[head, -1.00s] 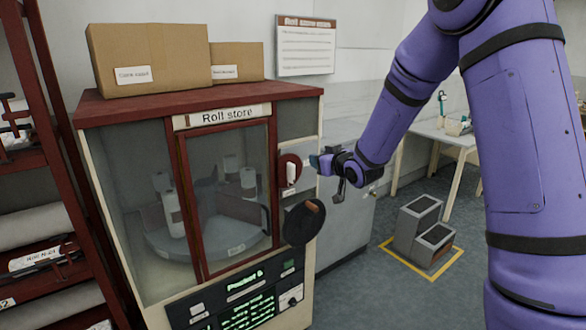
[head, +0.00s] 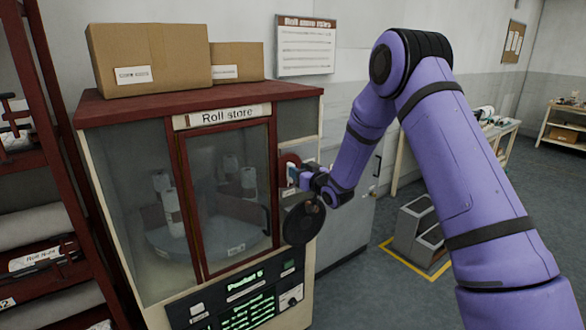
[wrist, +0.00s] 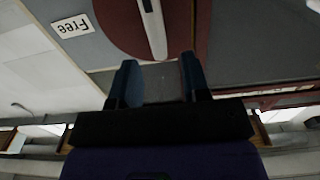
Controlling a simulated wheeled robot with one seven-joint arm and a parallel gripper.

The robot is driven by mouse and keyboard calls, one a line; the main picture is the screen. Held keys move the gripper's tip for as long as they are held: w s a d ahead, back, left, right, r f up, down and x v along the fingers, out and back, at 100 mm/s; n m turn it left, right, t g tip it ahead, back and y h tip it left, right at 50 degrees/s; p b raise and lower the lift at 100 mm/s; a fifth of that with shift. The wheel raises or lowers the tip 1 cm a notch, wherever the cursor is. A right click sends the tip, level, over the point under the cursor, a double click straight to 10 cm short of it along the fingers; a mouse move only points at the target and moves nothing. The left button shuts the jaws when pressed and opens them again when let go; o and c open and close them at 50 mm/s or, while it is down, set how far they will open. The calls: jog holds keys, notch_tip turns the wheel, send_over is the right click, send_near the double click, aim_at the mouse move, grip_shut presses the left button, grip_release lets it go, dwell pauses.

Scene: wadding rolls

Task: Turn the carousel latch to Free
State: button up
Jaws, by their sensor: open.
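The carousel latch (head: 291,160) is a dark red disc with a white bar handle, on the right front of the Roll store cabinet. My gripper partly hides it in the head view. In the wrist view the latch disc (wrist: 118,25) is at the top, and its white bar (wrist: 153,30) runs nearly upright. A white "Free" label (wrist: 72,26) shows upside down to the left of the disc. My gripper (head: 301,176) is open in front of the latch. In the wrist view its fingertips (wrist: 159,68) straddle the bar's lower end; I cannot tell whether they touch it.
The Roll store cabinet (head: 222,118) has a red-framed glass door with white rolls on a turntable inside. A black round handwheel (head: 304,226) sticks out just below my gripper. A lit panel (head: 250,312) is lower down. Grey steps (head: 415,230) stand on the floor to the right.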

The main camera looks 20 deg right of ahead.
aim_at(293, 164)
jog(key=shift+x, duration=1.95)
jog(key=shift+c, duration=0.2)
grip_shut()
